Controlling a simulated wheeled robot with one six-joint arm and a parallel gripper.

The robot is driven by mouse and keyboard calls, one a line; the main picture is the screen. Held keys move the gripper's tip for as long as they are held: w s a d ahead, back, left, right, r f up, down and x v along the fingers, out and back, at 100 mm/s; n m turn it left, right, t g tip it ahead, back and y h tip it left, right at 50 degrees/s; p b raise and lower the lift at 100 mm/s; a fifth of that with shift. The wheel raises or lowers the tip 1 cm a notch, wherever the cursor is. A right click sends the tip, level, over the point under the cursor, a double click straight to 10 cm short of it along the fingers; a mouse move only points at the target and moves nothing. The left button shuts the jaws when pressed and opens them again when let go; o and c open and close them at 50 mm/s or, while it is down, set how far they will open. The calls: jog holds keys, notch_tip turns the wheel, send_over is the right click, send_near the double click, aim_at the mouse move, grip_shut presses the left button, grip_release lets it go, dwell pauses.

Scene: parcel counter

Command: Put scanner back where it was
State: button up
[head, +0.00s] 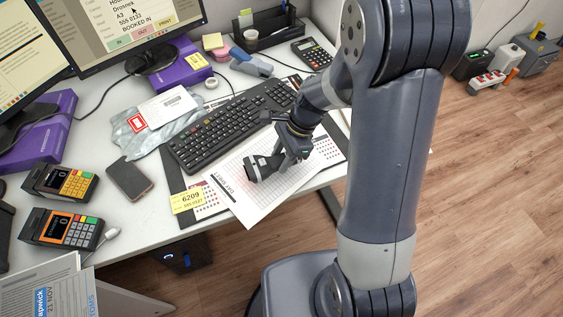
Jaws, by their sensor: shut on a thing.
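The scanner (262,168), a dark grey handheld piece with a rounded head, is in the jaws of my gripper (290,150). It is over the white printed sheet at the front of the desk, with its head pointing left. My gripper is shut on it; the jaws and the wrist hide part of its body. I cannot tell whether the scanner touches the sheet or is slightly above it.
A black keyboard (225,125) lies just behind. The printed sheet (250,205) overhangs the desk's front edge, with a yellow note (187,200) beside it. A phone (128,179) and card terminals (62,228) are left. A blue-grey item (250,64) and calculator (312,52) are at the back.

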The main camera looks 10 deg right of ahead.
jog(key=shift+f, duration=1.25)
jog(key=shift+f, duration=0.2)
jog(key=o, duration=1.1)
jog(key=shift+r, duration=0.1)
jog(key=p+v, duration=0.1)
jog(key=v, duration=1.1)
jog(key=shift+r, duration=0.1)
